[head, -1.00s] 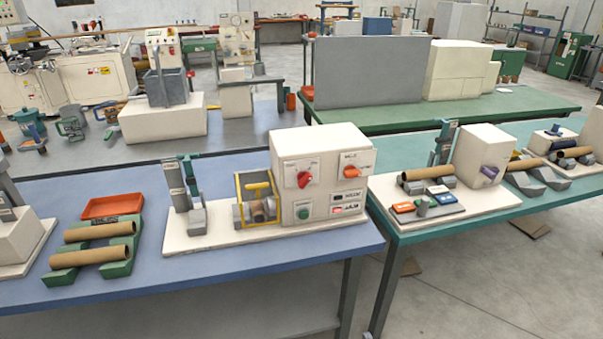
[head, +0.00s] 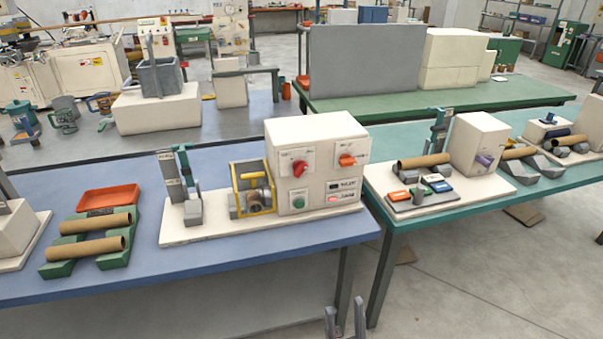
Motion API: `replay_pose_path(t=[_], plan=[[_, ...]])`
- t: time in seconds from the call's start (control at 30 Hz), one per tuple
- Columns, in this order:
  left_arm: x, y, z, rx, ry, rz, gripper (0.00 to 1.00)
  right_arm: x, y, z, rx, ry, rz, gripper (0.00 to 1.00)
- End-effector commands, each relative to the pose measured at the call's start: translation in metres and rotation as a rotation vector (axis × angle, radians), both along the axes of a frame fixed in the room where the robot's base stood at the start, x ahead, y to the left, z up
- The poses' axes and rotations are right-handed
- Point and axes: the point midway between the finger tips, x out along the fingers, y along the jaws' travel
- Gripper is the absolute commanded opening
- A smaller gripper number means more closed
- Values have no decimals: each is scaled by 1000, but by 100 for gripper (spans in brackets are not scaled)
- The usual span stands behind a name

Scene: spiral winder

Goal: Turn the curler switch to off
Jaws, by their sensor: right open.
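A cream control box (head: 318,170) stands on a white base plate on the blue table. Its front has a red rotary knob (head: 299,168) at upper left and an orange-red rotary knob (head: 347,160) at upper right. Small labels sit above the knobs, too small to read, so I cannot tell which is the curler switch. A green button (head: 298,198) and a lit red display (head: 340,197) are below. My right gripper (head: 345,322) is at the bottom edge, open and empty, in front of and below the table edge, apart from the box. My left gripper is not in view.
A yellow-framed winding unit (head: 254,188) and a grey upright post (head: 180,185) share the base plate. Cardboard tubes (head: 95,223) on green holders and an orange tray (head: 108,198) lie left. A teal table (head: 450,214) stands right.

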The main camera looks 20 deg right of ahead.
Motion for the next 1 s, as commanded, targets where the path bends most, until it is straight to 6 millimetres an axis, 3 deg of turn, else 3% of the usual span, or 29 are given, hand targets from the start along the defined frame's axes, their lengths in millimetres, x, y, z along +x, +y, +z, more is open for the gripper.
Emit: replay_pose_path(t=[0.3,0.5,0.7,1.0], plan=[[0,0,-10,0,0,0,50,151,-32,33,148,444,155,50],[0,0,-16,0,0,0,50,219,-45,34,296,755,271,50],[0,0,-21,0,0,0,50,251,-46,21,449,1046,359,50],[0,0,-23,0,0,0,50,255,-42,2,574,1272,392,50]])
